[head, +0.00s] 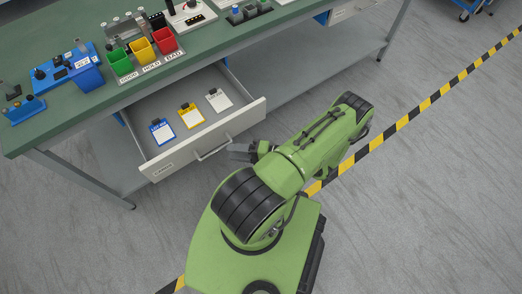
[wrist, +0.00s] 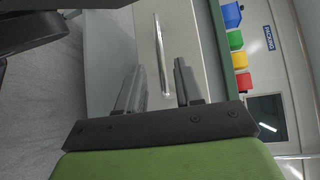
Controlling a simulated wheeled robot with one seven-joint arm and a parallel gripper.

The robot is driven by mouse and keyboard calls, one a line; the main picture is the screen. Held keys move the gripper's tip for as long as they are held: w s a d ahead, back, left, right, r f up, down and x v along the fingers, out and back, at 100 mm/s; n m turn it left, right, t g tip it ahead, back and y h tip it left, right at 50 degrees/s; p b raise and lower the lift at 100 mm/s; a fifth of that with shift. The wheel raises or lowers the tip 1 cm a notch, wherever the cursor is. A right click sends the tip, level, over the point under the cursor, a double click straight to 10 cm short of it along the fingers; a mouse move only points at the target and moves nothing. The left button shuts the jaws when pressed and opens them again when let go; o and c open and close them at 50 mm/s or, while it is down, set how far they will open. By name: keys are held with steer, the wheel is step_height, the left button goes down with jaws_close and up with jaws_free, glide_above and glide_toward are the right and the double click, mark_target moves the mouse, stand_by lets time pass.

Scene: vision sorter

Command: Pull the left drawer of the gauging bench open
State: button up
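The left drawer (head: 246,117) of the gauging bench (head: 78,112) stands pulled out in the head view. Its inside shows, with a blue, a yellow and a white tag lying on its floor. A bar handle (head: 214,151) is on its pale front, and the handle also shows in the wrist view (wrist: 160,45). My gripper (head: 240,152) is just right of the handle in the head view. In the wrist view its two fingers (wrist: 160,85) are apart, with the near end of the handle showing between them. I see no finger closed on the bar.
Green, yellow and red bins (head: 140,52) and blue fixtures (head: 83,76) stand on the bench top. Another drawer (head: 350,10) at the right is closed. A yellow-black floor stripe (head: 425,104) runs past my arm. The floor on the right is clear.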

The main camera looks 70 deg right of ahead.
steer(key=v, duration=0.9)
steer(key=w+d+r+n+g+y+p, duration=0.1)
steer(key=w+r+n+g+y+p, duration=0.1)
steer(key=w+r+n+g, duration=0.35)
steer(key=w+d+r+n+g+y+p, duration=0.1)
steer(key=w+r+n+g+y+p, duration=0.15)
steer(key=r, duration=0.55)
steer(key=w+a+r+n+g+h+p, duration=0.1)
steer(key=w+a+r+n+g, duration=0.1)
steer(key=w+a+r+g, duration=0.3)
steer(key=w+a+r+n+g+h+p, duration=0.1)
steer(key=w+a+r+h, duration=0.15)
steer(key=r, duration=0.45)
steer(key=s+a+r+n+t+h+p, duration=0.1)
steer(key=s+a+r+n+h+p, duration=0.1)
steer(key=a+r, duration=0.6)
steer(key=s+a+r+n+t+h+p, duration=0.2)
steer(key=a+r+n+p, duration=0.1)
steer(key=a+r, duration=0.5)
step_height(320, 180, up, 4)
steer(key=shift+a+f+n+t, duration=0.1)
steer(key=shift+a+n+t, duration=0.15)
steer(key=shift+n, duration=0.45)
